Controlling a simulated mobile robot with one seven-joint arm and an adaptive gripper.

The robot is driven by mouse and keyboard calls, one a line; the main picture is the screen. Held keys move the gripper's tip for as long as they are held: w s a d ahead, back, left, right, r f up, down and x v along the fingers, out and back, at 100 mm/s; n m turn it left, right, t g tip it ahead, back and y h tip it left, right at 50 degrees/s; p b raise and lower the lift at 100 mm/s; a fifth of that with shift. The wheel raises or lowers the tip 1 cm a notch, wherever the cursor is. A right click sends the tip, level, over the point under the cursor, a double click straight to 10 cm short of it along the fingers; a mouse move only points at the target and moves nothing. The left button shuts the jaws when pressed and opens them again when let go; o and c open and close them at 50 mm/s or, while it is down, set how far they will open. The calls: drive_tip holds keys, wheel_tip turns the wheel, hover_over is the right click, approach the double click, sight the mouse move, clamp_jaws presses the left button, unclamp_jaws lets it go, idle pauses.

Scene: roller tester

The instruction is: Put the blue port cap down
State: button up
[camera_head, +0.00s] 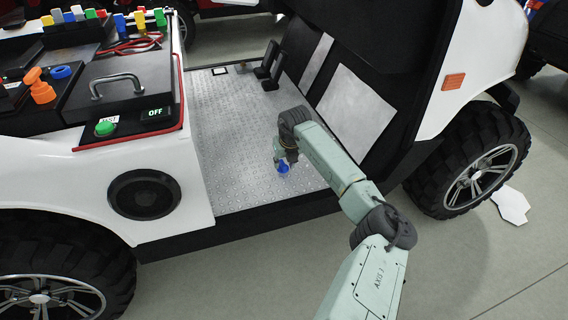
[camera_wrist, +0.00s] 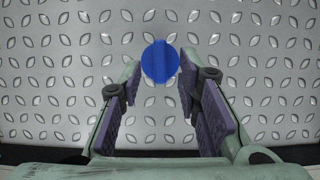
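The blue port cap (camera_head: 283,169) is at the tip of my gripper (camera_head: 284,162), over the diamond-plate floor (camera_head: 230,120) of the white cart. In the wrist view the cap (camera_wrist: 160,62) is a round blue disc between the fingertips of my gripper (camera_wrist: 160,78). Both fingertips appear to meet its sides, so the gripper looks shut on it. The cap is low over the plate; I cannot tell whether it touches it.
A black panel on the left holds a green button (camera_head: 105,129), an OFF display (camera_head: 155,113), an orange knob (camera_head: 40,88) and a blue round part (camera_head: 61,72). Black pedals (camera_head: 268,62) stand at the back of the floor. The plate around the cap is clear.

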drive_tip(key=v, duration=1.1)
drive_tip(key=shift+f, duration=0.1)
